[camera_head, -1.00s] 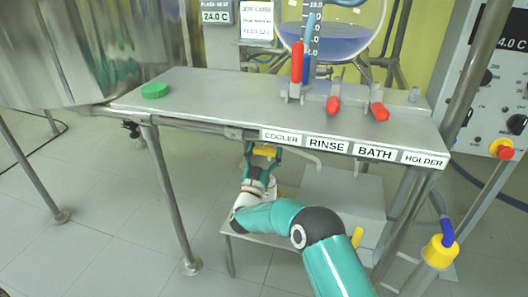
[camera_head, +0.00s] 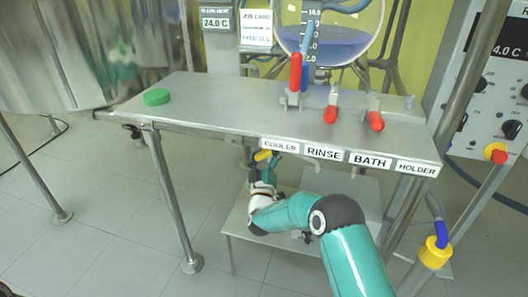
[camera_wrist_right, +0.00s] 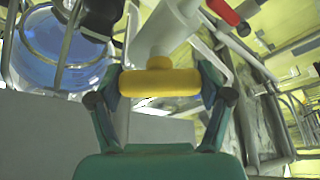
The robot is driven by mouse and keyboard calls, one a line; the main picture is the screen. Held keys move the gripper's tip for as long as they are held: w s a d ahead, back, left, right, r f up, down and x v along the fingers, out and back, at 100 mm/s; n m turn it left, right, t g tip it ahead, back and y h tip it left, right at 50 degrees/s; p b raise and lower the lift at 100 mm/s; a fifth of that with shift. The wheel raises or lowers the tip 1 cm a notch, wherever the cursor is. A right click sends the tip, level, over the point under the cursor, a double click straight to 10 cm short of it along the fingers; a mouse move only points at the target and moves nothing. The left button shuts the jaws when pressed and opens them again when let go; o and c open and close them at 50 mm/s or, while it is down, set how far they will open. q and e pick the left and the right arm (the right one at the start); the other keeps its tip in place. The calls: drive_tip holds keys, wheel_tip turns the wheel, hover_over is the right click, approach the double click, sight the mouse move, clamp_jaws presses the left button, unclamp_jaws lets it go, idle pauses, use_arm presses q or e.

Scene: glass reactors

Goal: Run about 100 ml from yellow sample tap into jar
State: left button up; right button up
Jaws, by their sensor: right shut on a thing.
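The yellow tap handle (camera_head: 263,155) is under the front edge of the bench, below the COOLER label. In the right wrist view the yellow handle (camera_wrist_right: 160,82) lies crosswise between my fingers, with the pale tap body (camera_wrist_right: 167,28) beyond it. My right gripper (camera_head: 267,158) is shut on this handle, reaching in from below. A green lid (camera_head: 156,97) lies on the bench at the left. I cannot make out the jar or the tap's outlet; the bench hides the area under it. I see no stream. My left gripper is not in view.
A steel vessel (camera_head: 60,50) is at left, a control panel (camera_head: 490,110) at right.

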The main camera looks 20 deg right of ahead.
drive_tip(key=shift+a+n+y+p, duration=0.15)
drive_tip(key=shift+n+y+p, duration=0.35)
drive_tip(key=shift+n, duration=0.9)
drive_tip(key=shift+y, duration=0.3)
drive_tip(key=o, duration=1.1)
drive_tip(key=shift+f, duration=0.1)
drive_tip(key=v, duration=1.2)
drive_tip(key=shift+w, duration=0.1)
